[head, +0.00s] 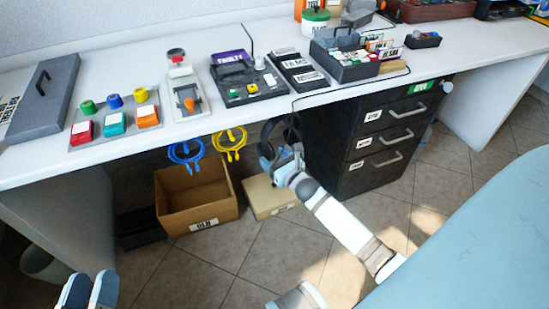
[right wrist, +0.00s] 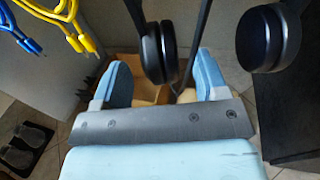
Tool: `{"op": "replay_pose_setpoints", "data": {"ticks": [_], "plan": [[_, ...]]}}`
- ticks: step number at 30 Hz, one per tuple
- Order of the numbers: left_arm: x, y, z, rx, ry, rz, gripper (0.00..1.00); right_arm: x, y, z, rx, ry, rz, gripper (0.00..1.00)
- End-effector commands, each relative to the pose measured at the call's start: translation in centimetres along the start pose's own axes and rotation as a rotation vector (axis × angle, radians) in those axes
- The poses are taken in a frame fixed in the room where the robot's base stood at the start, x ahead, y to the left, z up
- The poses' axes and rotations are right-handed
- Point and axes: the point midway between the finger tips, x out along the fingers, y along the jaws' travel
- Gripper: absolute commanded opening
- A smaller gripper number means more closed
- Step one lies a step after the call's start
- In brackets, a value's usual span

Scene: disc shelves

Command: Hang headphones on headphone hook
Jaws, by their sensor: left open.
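Black headphones (head: 292,128) are under the desk's front edge, beside the drawer cabinet. In the right wrist view they hang with one ear cup (right wrist: 158,52) above the gap between my right fingers and the other ear cup (right wrist: 268,38) to the right. The top of the headband is out of that view, and I cannot make out the headphone hook. My right gripper (head: 280,160) is just below the headphones; in the right wrist view its blue fingers (right wrist: 165,82) are apart, with visible gaps beside the near cup. My left gripper (head: 88,290) is open and empty at the lower left.
Blue cables (head: 186,152) and yellow cables (head: 230,145) hang from the desk edge (head: 130,148) left of the headphones. An open cardboard box (head: 180,215) and a closed box (head: 262,197) stand below. The dark drawer cabinet (head: 340,150) is close on the right.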

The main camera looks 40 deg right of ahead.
Motion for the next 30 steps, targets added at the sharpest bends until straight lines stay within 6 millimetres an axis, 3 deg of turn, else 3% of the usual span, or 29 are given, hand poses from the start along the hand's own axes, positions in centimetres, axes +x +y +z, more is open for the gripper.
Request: {"op": "replay_pose_setpoints", "data": {"ticks": [4,8,21,30], "plan": [[-0.1,0.0,-0.1,0.005,-0.001,0.002,0.43,-0.4,0.0,-0.1,0.001,0.002,0.000,0.67],[-0.1,0.1,-0.9,0.012,0.012,0.001,0.43,-2.0,0.0,0.1,0.000,0.003,-0.001,0.67],[-0.4,0.7,-4.4,0.008,0.141,-0.012,0.43,-11.4,0.0,0.1,0.001,0.003,-0.001,0.67],[-0.5,0.8,-5.0,0.010,0.168,-0.013,0.43,-13.8,0.0,0.0,0.000,0.000,0.000,0.67]]}}
